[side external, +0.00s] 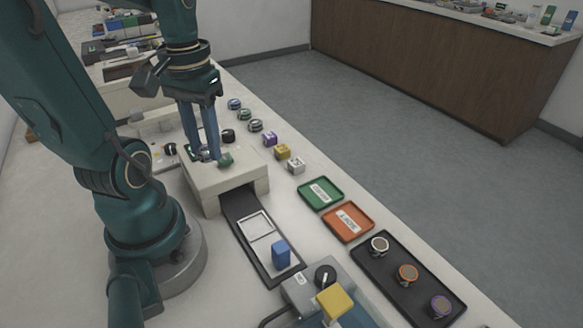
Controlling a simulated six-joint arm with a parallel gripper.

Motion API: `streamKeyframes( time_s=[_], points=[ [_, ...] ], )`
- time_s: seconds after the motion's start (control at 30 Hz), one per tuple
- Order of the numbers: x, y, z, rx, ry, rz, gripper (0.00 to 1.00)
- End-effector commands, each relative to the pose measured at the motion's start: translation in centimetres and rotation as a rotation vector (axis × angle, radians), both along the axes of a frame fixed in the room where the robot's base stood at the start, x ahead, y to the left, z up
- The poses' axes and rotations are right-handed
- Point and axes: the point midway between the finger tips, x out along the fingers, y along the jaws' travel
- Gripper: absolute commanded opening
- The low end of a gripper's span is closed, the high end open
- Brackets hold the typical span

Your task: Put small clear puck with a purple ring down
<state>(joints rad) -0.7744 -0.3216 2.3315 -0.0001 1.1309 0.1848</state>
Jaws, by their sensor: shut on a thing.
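My gripper (206,156) points down over the top of the cream press housing (235,178), with its two long blue-grey fingers close together. It is shut on a small, partly clear thing at the fingertips, likely the small clear puck (204,153). The fingers cover much of it, and its ring colour cannot be made out. I cannot tell whether it touches the housing. A green piece (225,160) sits on the housing just right of the fingertips.
Black slide (240,212) with a blue block (281,254) runs out of the housing. Green tray (321,192) and orange tray (348,222) lie right of it. Several pucks (256,125) and small blocks (282,151) line the table edge. A black-knobbed box (318,285) stands in front.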

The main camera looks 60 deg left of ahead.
Motion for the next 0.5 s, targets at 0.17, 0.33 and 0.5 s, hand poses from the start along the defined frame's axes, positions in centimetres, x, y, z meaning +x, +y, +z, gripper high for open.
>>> streamKeyframes(
  time_s=[0.17,0.33,0.5],
  points=[
    [-0.4,1.0,0.7,0.001,-0.001,0.000,0.00],
    [0.0,2.0,1.4,0.000,0.000,-0.069,0.00],
    [2.9,3.8,2.5,-0.002,0.002,-0.257,0.00]
  ],
)
